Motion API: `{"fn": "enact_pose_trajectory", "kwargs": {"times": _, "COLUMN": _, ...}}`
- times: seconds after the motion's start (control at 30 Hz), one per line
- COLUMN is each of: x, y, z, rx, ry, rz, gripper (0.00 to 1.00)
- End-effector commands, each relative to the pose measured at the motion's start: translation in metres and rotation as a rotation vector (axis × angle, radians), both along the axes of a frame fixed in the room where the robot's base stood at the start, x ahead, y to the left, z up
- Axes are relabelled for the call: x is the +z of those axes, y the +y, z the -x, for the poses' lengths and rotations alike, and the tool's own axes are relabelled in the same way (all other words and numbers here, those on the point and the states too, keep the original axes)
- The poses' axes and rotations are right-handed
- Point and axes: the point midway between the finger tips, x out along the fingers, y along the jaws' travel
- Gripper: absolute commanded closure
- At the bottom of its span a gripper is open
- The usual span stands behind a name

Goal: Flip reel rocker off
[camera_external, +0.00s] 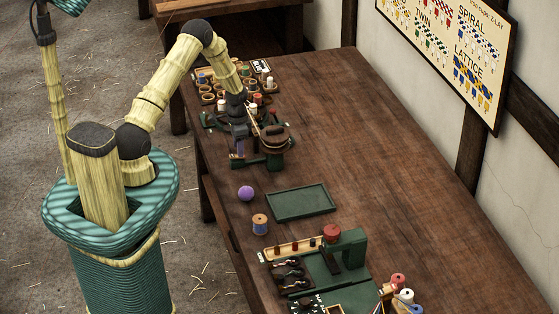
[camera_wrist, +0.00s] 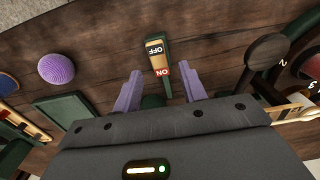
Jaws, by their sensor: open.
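The reel rocker (camera_wrist: 157,56) shows in the wrist view as a narrow green-framed switch with a cream OFF end and a red ON end. Its ON end is nearest my gripper (camera_wrist: 160,88). My gripper is open and empty, its two purple fingers on either side of the ON end, apart from it as far as I can tell. Which end is pressed in is not clear. In the external view my gripper (camera_external: 246,134) is beside the green and brown reel unit (camera_external: 275,158), and the rocker cannot be made out there.
A purple ball (camera_external: 246,193), a green tray (camera_external: 301,203) and a spool (camera_external: 260,224) lie nearer the camera. Cups and spools crowd the table's far end. A brown round knob (camera_wrist: 268,49) is right of the rocker. The table's right side is clear.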

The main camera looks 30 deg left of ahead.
Motion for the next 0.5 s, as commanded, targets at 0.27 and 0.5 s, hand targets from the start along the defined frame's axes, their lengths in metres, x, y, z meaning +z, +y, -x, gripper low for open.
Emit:
{"fn": "enact_pose_trajectory", "kwargs": {"times": 0.27, "x": -0.026, "y": -0.001, "z": 0.0, "rx": -0.001, "ry": 0.001, "rz": 0.0, "gripper": 0.58}}
{"fn": "enact_pose_trajectory", "kwargs": {"times": 0.5, "x": -0.028, "y": 0.0, "z": 0.0, "rx": -0.001, "ry": 0.0, "rz": 0.0, "gripper": 0.58}}
